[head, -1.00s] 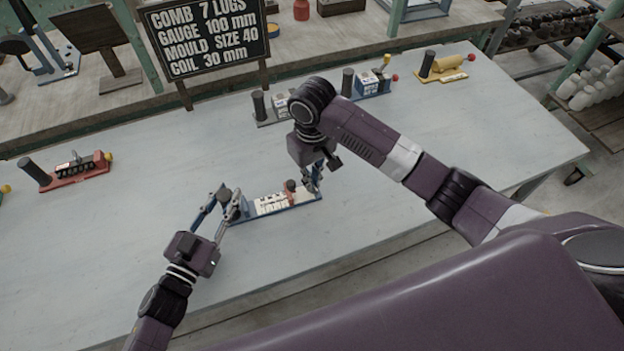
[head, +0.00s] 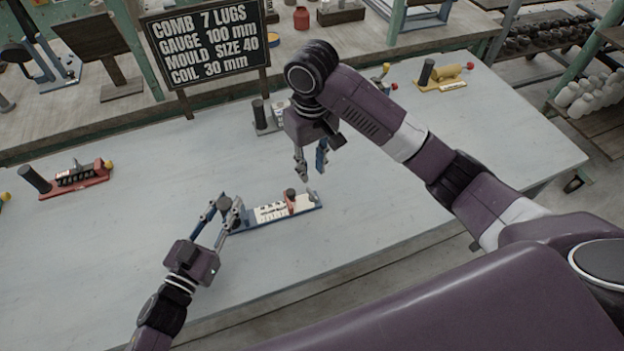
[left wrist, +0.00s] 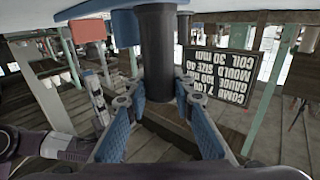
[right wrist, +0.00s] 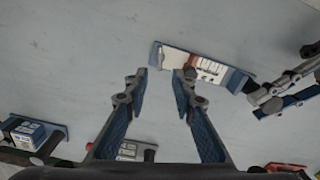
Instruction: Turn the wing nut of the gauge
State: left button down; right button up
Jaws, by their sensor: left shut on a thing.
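The gauge (head: 265,213) lies on the pale table, a blue base with a white scale plate. A red upright piece with a dark top (head: 291,198) stands towards its right end. A small grey piece (head: 312,195) sits at the right end; it may be the wing nut, but it is too small to tell its angle. My left gripper (head: 230,205) is shut on the dark post (left wrist: 157,50) at the gauge's left end. My right gripper (head: 311,170) is open and empty, above and behind the gauge's right end. The gauge also shows in the right wrist view (right wrist: 170,57).
A red gauge (head: 75,180) stands at the left of the table. A yellow gauge (head: 442,78) and blue ones stand at the back. A chalkboard sign (head: 207,45) stands behind. The table in front and right of the gauge is clear.

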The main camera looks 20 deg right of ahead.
jog(key=shift+r, duration=1.55)
pick_arm(q)
jog(key=c, duration=1.6)
grip_release()
